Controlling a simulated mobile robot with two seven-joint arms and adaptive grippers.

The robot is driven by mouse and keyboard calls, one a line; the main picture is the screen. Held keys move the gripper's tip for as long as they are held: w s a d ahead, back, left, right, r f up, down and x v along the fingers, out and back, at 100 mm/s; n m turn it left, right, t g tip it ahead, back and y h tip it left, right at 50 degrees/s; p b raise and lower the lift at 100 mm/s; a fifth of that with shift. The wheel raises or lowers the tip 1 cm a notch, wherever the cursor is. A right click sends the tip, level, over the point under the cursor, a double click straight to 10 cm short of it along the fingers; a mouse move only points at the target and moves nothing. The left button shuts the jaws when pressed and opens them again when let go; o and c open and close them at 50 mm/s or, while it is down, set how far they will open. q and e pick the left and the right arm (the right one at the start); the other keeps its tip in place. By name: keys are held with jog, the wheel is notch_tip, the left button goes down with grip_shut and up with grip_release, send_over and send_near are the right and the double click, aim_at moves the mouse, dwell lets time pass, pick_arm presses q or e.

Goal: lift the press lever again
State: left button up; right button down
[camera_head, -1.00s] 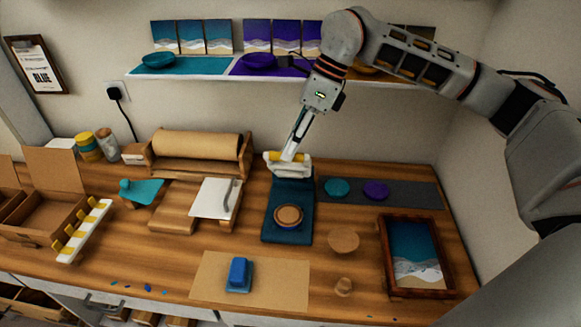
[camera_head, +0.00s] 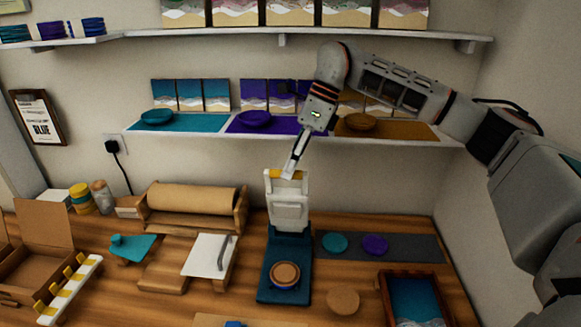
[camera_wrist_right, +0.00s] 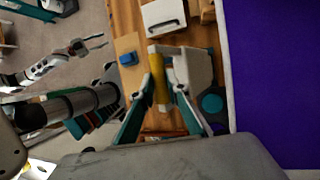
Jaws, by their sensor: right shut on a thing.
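The press has a teal base (camera_head: 297,250) on the table and a white lever (camera_head: 288,213) that stands raised at its back. The lever's yellow handle (camera_head: 283,174) is at the top. My right gripper (camera_head: 291,170) is shut on this handle from above. In the right wrist view the yellow handle (camera_wrist_right: 160,80) lies between the two fingers. A round piece with a wooden top (camera_head: 285,272) sits on the press base, clear of the lever. My left gripper (camera_wrist_right: 92,45) shows only in the right wrist view, with its fingers apart and empty.
A shelf (camera_head: 445,142) with teal, purple and ochre bowls is close behind my right gripper. A paper roll (camera_head: 195,199) and a white-lidded device (camera_head: 208,256) stand left of the press. A grey mat (camera_head: 410,248) with two discs and a framed tray (camera_head: 384,300) are at right.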

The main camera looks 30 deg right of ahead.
jog(key=shift+w+d+f, duration=0.4)
jog(key=shift+d, duration=0.2)
jog(key=c, duration=2)
grip_release()
jog(key=shift+w, duration=0.1)
jog(key=shift+o, duration=0.2)
jog(key=shift+w+d+f, duration=0.15)
jog(key=shift+w+f, duration=0.05)
jog(key=shift+w, duration=0.15)
jog(key=shift+s+r, duration=0.1)
jog(key=shift+r, duration=0.1)
jog(key=shift+r, duration=0.1)
jog(key=shift+r, duration=0.3)
notch_tip(320, 180, up, 9)
jog(key=shift+s+a, duration=0.15)
jog(key=shift+a, duration=0.15)
